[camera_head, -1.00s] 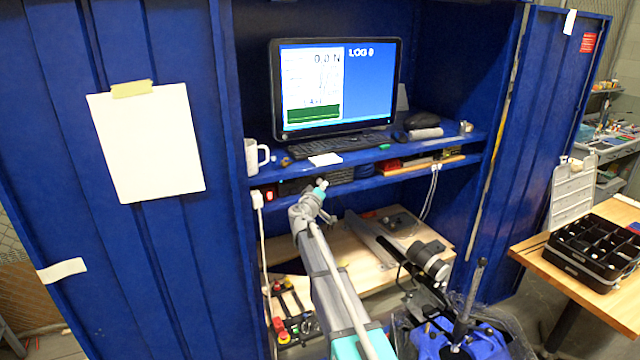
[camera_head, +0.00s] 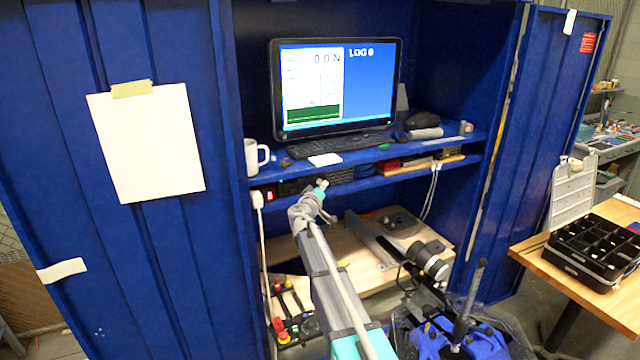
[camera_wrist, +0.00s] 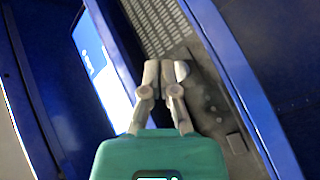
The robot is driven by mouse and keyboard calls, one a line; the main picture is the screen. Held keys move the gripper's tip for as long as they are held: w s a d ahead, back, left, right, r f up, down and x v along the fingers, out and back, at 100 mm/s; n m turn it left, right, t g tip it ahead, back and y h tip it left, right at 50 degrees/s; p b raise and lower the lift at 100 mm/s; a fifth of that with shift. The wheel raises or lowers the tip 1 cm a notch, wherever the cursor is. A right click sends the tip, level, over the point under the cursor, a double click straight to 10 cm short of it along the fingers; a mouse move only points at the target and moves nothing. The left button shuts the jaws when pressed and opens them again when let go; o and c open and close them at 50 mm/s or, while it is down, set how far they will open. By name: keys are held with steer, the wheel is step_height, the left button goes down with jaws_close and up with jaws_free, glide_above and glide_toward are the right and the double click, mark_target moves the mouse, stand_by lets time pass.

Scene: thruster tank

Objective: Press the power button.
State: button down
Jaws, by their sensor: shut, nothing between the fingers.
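My gripper (camera_head: 322,184) is shut and empty, in front of the lower shelf below the monitor. In the wrist view its closed fingertips (camera_wrist: 165,68) point at a dark grey unit (camera_wrist: 208,105) with a perforated grille. Whether they touch it, I cannot tell. The unit (camera_head: 341,176) stands on the lower shelf, partly behind my gripper in the head view. A power button cannot be made out for certain in either view; the fingers hide part of the unit's front. The monitor (camera_head: 338,88) above is lit and reads "LOG 0".
The blue shelf edge (camera_head: 370,157) runs just above my gripper. A keyboard (camera_head: 335,145) and a white mug (camera_head: 256,156) stand on that shelf. White cables (camera_head: 431,192) hang at the right. A wooden board (camera_head: 350,240) with equipment lies lower down.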

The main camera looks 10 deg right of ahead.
steer(key=shift+w, duration=0.15)
steer(key=shift+w+a, duration=0.1)
steer(key=shift+w, duration=0.15)
steer(key=shift+w+a, duration=0.15)
steer(key=shift+w, duration=0.2)
stand_by(0.9)
steer(key=shift+s, duration=0.2)
stand_by(0.3)
steer(key=shift+s+d, duration=0.25)
steer(key=shift+s, duration=0.35)
steer(key=s, duration=0.2)
steer(key=s+d, duration=0.1)
steer(key=s, duration=0.1)
steer(key=shift+s+d, duration=0.15)
steer(key=shift+s, duration=0.25)
stand_by(0.4)
stand_by(0.5)
